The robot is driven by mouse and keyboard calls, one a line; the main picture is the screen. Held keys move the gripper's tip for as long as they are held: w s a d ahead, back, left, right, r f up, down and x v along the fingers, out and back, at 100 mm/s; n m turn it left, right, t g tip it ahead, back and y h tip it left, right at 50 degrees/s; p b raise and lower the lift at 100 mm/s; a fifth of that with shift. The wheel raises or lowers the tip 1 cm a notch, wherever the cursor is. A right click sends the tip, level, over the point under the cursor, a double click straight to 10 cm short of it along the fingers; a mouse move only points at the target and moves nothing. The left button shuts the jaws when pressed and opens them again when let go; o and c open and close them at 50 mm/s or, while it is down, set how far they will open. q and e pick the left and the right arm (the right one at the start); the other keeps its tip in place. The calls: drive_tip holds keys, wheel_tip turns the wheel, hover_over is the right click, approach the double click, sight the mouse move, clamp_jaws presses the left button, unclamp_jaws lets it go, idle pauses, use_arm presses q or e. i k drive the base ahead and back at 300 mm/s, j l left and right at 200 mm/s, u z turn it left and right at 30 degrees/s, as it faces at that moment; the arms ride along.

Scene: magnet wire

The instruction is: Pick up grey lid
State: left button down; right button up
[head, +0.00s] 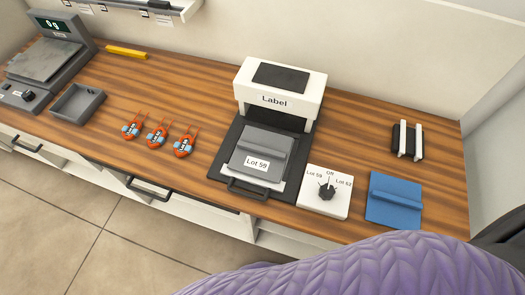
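The grey lid (265,145) is a flat square piece with a raised ridge across it. It rests on the dark bed (223,160) of the white label machine (280,79). A white label reading "Lot 59" is on its front part. A black loop handle (248,189) is at the front of the bed. A similar blue lid (393,200) lies on the counter to the right. Neither of my grippers shows in the head view.
A dial box (325,191) stands between the machine and the blue lid. Several orange-and-blue items (157,137), a grey tray (77,104) and a scale (45,61) are to the left. A black holder with white bars (407,141) is at right. A purple textured shape (370,270) covers the bottom right.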

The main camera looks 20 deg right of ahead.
sight(262, 154)
drive_tip(key=k+l+u, duration=0.2)
drive_tip(key=u, duration=0.15)
drive_tip(key=k+l+u, duration=0.25)
drive_tip(key=u, duration=0.15)
drive_tip(key=k+l+u, duration=0.35)
drive_tip(key=i+j, duration=0.05)
drive_tip(key=j, duration=0.05)
